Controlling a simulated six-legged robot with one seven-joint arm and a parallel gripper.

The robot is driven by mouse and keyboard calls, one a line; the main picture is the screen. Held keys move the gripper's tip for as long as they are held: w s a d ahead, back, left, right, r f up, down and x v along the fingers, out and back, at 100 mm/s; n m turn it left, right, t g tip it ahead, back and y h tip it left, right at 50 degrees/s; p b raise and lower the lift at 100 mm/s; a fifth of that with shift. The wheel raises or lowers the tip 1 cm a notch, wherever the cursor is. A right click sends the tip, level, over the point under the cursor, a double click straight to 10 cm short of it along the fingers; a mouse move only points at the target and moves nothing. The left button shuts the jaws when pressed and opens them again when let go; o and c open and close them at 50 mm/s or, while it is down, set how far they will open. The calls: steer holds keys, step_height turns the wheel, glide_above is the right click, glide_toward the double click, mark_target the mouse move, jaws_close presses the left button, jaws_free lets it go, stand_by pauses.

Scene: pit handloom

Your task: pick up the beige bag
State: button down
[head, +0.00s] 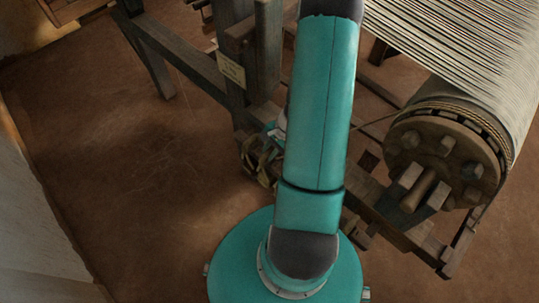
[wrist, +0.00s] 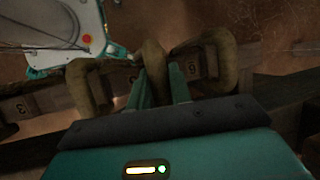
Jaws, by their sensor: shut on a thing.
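My gripper (wrist: 160,90) is in the wrist view, its two teal fingers close together around an olive-beige, thick, folded piece (wrist: 154,62). I take this piece as the beige bag, but its full shape cannot be made out. Similar curved olive-beige pieces show to the left (wrist: 84,86) and right (wrist: 217,60); I cannot tell whether they belong to it. In the head view, tan looped shapes (head: 262,163) show beside my arm, by the loom's dark lower timber. My arm hides much of that spot, and the fingers cannot be made out there.
The loom's upright post (head: 234,60) stands close to my arm. A large warp roller (head: 440,155) with pale threads is at the right. The brown floor (head: 130,170) at the left is clear.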

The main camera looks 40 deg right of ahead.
steer(key=shift+r, duration=1.2)
steer(key=a, duration=1.8)
steer(key=shift+s, duration=0.25)
